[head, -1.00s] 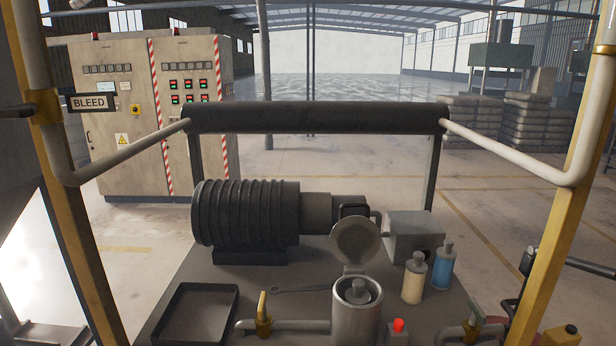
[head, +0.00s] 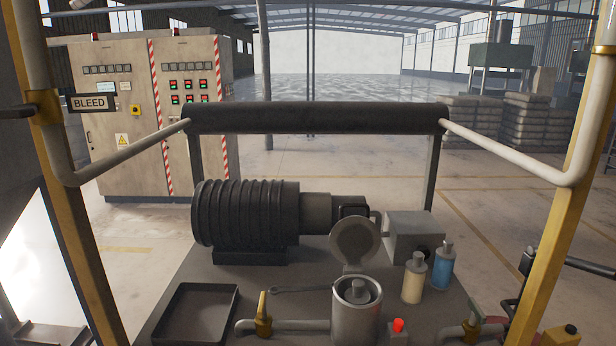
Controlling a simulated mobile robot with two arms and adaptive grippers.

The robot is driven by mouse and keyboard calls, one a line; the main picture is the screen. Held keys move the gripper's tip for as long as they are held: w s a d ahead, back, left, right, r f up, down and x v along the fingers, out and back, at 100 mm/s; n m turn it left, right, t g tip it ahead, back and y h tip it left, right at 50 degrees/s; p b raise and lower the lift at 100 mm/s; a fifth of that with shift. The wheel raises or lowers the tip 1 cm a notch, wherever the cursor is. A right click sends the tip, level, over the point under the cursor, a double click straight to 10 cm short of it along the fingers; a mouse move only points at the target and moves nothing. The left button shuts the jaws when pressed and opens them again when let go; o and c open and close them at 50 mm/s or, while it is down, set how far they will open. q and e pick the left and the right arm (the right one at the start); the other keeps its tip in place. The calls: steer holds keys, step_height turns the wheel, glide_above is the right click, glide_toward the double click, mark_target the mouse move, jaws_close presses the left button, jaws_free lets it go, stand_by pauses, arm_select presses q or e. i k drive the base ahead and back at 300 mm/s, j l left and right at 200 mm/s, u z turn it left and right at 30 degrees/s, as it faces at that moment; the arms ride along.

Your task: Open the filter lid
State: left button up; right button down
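The filter housing (head: 345,318) is a grey metal cylinder at the front middle of the bench. Its round grey lid (head: 354,240) stands raised on the hinge at the back, tilted up and clear of the rim. The top of the housing is uncovered, and a grey filter element (head: 359,291) shows inside. Neither of my grippers is in view, and nothing is seen touching the lid.
A ribbed dark motor (head: 245,215) stands behind. An empty black tray (head: 197,312) and a yellow-handled valve (head: 263,315) are left of the housing. A cream bottle (head: 414,280), a blue bottle (head: 442,268) and a red button (head: 398,325) are to the right. A dark bar (head: 315,118) spans above.

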mark_target(354, 241)
steer(key=i+l+u, duration=0.1)
steer(key=l, duration=0.55)
steer(key=i+l+u, duration=0.1)
steer(key=l, duration=0.6)
steer(key=i+l, duration=0.15)
steer(key=l, duration=0.55)
steer(key=i+l+u, duration=0.15)
steer(key=l, duration=0.5)
